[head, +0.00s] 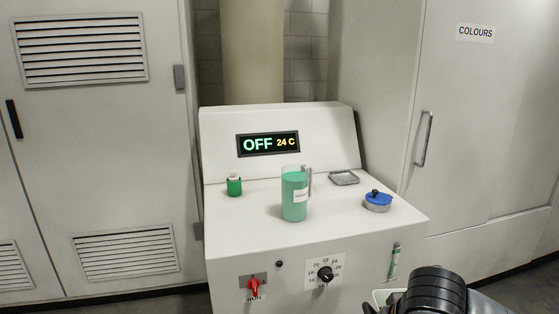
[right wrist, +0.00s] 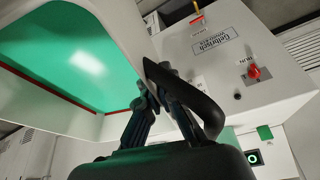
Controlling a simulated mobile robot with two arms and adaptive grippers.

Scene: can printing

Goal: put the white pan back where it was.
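The white pan (right wrist: 113,62) fills the upper left of the right wrist view; its inside is green, with a thin red line along the edge. My right gripper (right wrist: 160,100) is shut around the pan's black handle (right wrist: 200,95). In the head view my right gripper (head: 390,303) is at the bottom right, in front of the cabinet, partly cut off by the frame. A bit of the white pan (head: 383,296) shows beside it; most is hidden or out of view. My left gripper is not in view.
A white machine (head: 245,235) reads OFF and 24 C.

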